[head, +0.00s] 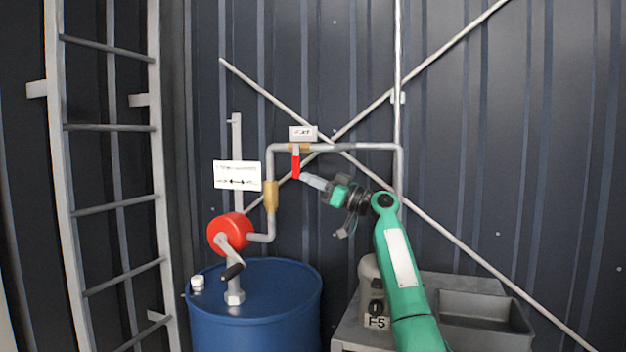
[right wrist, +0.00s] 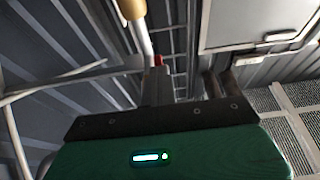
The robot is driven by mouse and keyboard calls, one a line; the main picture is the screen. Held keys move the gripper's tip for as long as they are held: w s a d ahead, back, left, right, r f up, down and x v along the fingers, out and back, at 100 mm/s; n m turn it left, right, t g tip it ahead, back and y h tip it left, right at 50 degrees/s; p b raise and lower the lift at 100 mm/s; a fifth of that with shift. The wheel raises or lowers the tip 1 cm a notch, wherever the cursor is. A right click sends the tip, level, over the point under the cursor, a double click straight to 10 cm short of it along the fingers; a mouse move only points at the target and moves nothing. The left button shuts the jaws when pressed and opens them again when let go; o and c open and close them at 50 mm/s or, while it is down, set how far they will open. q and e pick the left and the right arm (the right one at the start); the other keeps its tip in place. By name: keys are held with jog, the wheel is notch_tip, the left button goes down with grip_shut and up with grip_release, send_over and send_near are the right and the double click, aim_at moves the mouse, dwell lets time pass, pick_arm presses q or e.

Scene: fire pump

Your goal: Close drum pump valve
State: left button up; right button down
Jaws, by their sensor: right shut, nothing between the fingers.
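The drum pump valve has a red lever handle (head: 296,166) that hangs straight down from a brass valve body (head: 299,147) on the horizontal grey pipe. My right gripper (head: 303,177) is shut and empty, with its tips just right of the handle's lower end. I cannot tell whether they touch it. In the right wrist view a small red part, seemingly the handle (right wrist: 158,60), shows just beyond the fingers, mostly hidden. My left gripper is not in view.
A blue drum (head: 262,310) carries a red hand-crank pump (head: 230,232) with piping, left of my right arm. A sign (head: 237,175) stands above it. A grey bench with a basin (head: 485,318) is at lower right. A ladder (head: 108,127) stands at left.

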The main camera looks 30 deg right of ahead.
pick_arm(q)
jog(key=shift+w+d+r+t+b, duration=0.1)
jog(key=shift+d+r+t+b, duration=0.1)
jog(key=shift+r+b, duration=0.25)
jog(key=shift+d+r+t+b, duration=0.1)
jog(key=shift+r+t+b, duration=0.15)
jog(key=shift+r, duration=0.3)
pick_arm(e)
jog(key=v, duration=1.2)
jog(key=shift+r, duration=0.1)
